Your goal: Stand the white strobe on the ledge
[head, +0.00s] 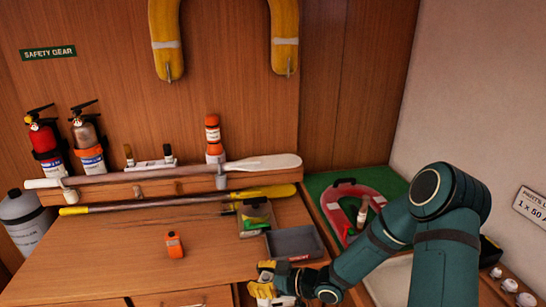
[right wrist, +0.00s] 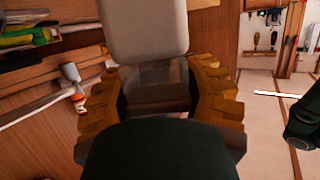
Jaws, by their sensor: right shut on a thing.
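My right gripper (head: 267,283) is low in the head view, over the front right part of the wooden counter. Its yellow fingers are shut on a pale, block-like thing, which I take for the white strobe (right wrist: 143,28). In the right wrist view the strobe rises between the two fingers (right wrist: 172,90), and its lower part is in shadow. In the head view the strobe is mostly hidden by the gripper. The wooden ledge (head: 185,187) runs along the back wall, well away from the gripper. My left gripper is not in view.
An orange-and-white bottle (head: 213,135) and small dark-topped items (head: 167,153) stand there. An orange device (head: 175,245) and grey tray (head: 295,243) occupy the counter. The counter's left part is clear.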

